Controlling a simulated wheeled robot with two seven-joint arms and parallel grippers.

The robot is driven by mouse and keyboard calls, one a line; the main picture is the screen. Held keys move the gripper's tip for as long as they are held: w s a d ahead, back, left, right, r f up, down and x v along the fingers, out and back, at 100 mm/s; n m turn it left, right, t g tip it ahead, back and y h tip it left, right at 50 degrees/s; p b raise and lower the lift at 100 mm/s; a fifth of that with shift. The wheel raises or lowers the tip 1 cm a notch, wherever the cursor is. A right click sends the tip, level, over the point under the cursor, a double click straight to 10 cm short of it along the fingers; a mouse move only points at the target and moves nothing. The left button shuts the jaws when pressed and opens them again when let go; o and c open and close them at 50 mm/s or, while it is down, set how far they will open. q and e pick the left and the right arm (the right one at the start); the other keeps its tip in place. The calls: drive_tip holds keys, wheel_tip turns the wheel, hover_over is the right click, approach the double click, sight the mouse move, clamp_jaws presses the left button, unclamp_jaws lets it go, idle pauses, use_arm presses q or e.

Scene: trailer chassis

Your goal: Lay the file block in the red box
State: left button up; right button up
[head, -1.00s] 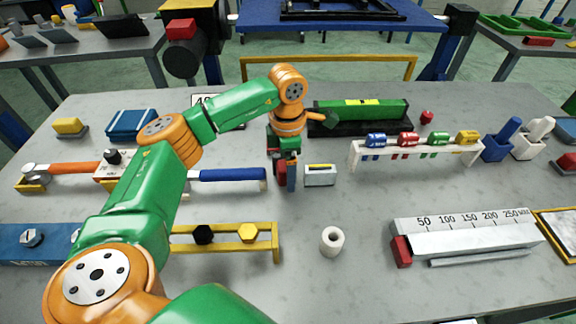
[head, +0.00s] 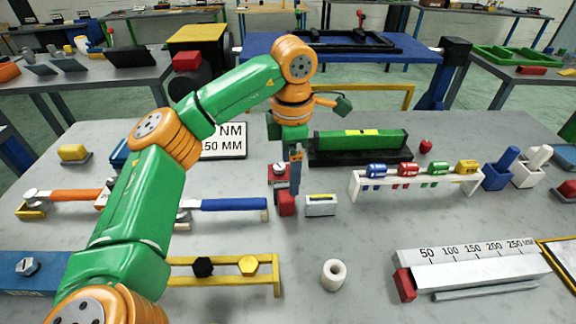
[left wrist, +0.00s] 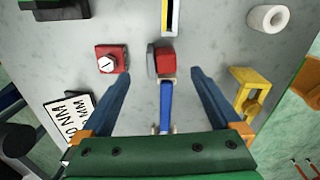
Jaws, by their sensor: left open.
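My left gripper (head: 296,172) is open and points down above the middle of the table; its fingers also show in the left wrist view (left wrist: 160,73). A small red-and-grey block (head: 286,204) stands below the fingers. In the left wrist view it appears between the fingertips (left wrist: 163,62), and nothing is gripped. Just right of it is a pale block with a yellow-and-black top strip (head: 320,206). A red piece with a white dial (head: 279,170) stands behind. No label shows which is the file block or the red box. My right gripper is not in view.
A blue-handled tool (head: 235,204) lies left of the red-and-grey block. A yellow stand (head: 275,270), white roll (head: 333,274) and white rack (head: 415,178) stand nearby. A long green block (head: 360,141) is behind.

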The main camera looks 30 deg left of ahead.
sight(285, 193)
use_arm(q)
drive_tip(key=f, duration=0.3)
drive_tip(key=shift+s+d, duration=0.35)
drive_tip(key=f, duration=0.2)
drive_tip(key=a+f+p, duration=0.1)
drive_tip(key=f+p, duration=0.1)
drive_tip(key=f, duration=0.1)
drive_tip(key=shift+a+f, duration=0.3)
drive_tip(key=shift+w+f, duration=0.15)
drive_tip(key=shift+f, duration=0.15)
clamp_jaws()
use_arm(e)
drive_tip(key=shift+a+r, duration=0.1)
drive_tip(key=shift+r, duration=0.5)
